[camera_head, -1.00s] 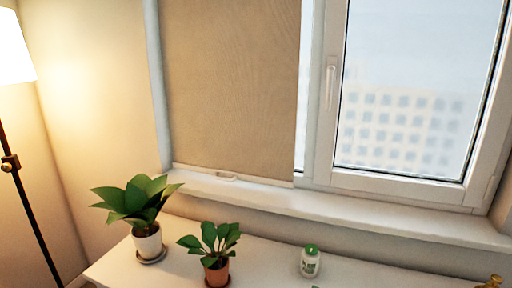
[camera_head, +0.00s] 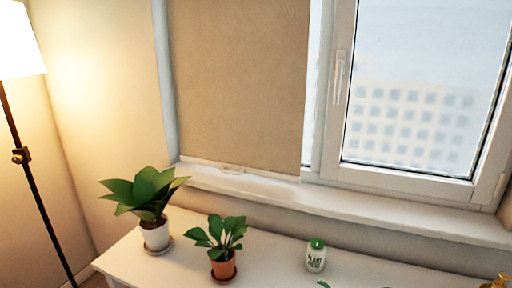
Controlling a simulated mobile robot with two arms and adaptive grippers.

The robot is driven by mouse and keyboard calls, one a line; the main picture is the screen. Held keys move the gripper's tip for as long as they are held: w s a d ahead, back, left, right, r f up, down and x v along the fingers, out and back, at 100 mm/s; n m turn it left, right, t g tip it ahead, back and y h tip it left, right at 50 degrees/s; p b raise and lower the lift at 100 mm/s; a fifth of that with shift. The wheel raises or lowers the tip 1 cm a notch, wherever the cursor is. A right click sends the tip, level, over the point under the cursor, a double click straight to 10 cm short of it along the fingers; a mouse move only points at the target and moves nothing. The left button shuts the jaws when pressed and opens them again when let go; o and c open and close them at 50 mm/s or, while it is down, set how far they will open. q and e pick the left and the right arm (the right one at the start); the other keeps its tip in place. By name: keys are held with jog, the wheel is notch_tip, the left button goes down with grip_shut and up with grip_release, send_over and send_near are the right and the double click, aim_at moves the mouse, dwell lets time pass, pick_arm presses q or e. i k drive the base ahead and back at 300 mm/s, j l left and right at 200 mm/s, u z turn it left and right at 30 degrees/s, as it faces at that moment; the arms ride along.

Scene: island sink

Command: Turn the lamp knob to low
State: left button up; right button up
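A floor lamp with a lit white shade (camera_head: 20,42) stands at the left edge of the head view. Its dark pole (camera_head: 38,205) runs down to the lower left. A small dark brass-toned knob (camera_head: 20,156) sits on the pole below the shade. Its setting cannot be read from here. Neither of my grippers shows in the view.
A brown blind (camera_head: 240,90) covers the left window. Wall lies behind the lamp.

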aim_at(17, 159)
jog(key=u, duration=1.5)
